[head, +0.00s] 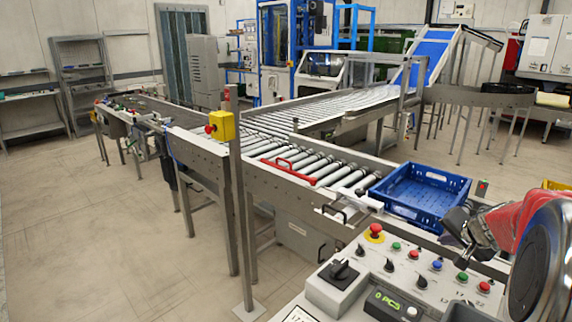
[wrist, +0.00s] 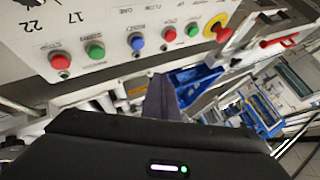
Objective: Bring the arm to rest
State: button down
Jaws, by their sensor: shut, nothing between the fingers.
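My gripper (head: 456,226) is at the right of the head view, dark grey, at the end of my red and grey arm. It hangs above the control panel (head: 408,262) and in front of the blue crate (head: 420,216). In the wrist view the fingers (wrist: 161,98) show as one dark shape beyond the black wrist housing, shut and empty. The panel's buttons show upside down at the top of the wrist view. The exact gap between my gripper and the panel is hard to judge.
The blue crate sits empty at the near end of the roller conveyor (head: 325,172), beyond the panel. A red emergency stop (head: 375,231) and several coloured buttons stick up from the panel. A post with a yellow box (head: 221,126) stands left. The floor at left is clear.

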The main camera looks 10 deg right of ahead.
jog(key=s+a+r+n+g+y, duration=0.1)
jog(key=s+a+r+n+y, duration=0.15)
jog(key=a, duration=1.05)
jog(key=s+a+r+n+y, duration=0.15)
jog(key=s+a+n, duration=0.25)
jog(key=a, duration=0.8)
jog(key=s+a+n+g, duration=0.1)
jog(key=s+a+n, duration=0.1)
jog(key=s+a, duration=0.4)
jog(key=s+a+f+n+g+h, duration=0.1)
jog(key=s+a+n, duration=0.2)
jog(key=s+a, duration=0.3)
jog(key=s, duration=0.5)
jog(key=shift+f+n, duration=0.25)
jog(key=shift+n, duration=0.1)
